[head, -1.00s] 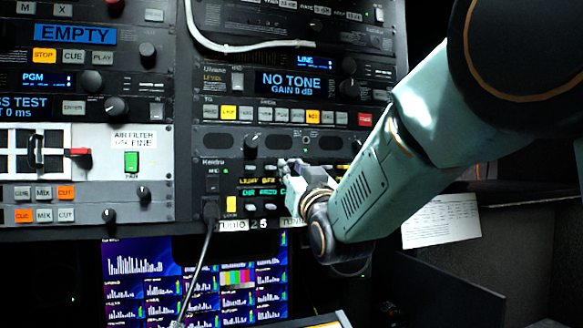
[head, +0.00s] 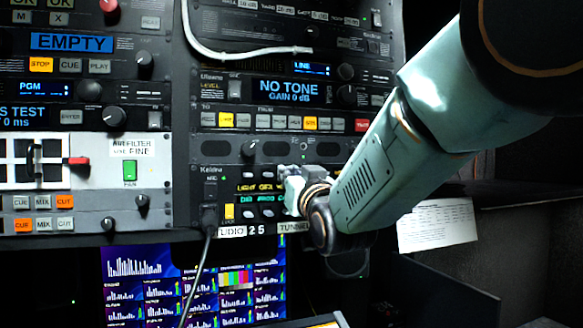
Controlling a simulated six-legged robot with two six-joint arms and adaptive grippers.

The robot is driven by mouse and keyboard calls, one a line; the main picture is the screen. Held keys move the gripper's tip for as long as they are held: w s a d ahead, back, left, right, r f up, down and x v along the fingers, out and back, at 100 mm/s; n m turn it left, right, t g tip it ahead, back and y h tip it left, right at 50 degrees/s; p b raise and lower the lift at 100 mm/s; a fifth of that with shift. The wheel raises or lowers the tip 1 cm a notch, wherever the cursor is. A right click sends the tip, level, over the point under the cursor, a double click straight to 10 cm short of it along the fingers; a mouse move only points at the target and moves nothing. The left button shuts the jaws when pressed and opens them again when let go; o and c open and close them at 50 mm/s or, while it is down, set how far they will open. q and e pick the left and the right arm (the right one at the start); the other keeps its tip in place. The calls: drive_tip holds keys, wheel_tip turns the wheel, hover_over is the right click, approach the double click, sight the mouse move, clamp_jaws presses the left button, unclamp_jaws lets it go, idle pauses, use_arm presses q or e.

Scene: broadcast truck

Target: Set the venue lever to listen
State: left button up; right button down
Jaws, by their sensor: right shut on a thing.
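The Keldra panel (head: 219,190) is a dark rack unit with two rows of small levers and lit yellow and green labels such as LIGHT, GFX, DIR and PROD. My right gripper (head: 287,172) comes in from the right and sits against the panel's right part. It is shut on a small lever there. The gripper hides that lever and its label, so I cannot read its name or see its position. My left gripper is not in view.
A black cable (head: 206,248) plugs into the panel's left end and hangs down. A white cable (head: 207,52) loops across the rack above. A monitor (head: 150,262) stands below the rack. A paper sheet (head: 438,225) hangs at right.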

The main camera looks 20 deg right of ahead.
sight(286, 118)
drive_tip(key=shift+r+g+p, duration=0.55)
drive_tip(key=shift+r+g, duration=0.05)
drive_tip(key=shift+r, duration=0.15)
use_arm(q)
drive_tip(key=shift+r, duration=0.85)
use_arm(e)
drive_tip(key=shift+w+r+g, duration=0.15)
drive_tip(key=shift+r+g, duration=0.1)
drive_tip(key=shift+g, duration=0.75)
drive_tip(key=c, duration=1.7)
unclamp_jaws()
drive_tip(key=shift+o, duration=0.4)
drive_tip(key=shift+f, duration=0.2)
wheel_tip(286, 118, up, 10)
drive_tip(key=shift+r, duration=0.1)
drive_tip(key=shift+w, duration=0.1)
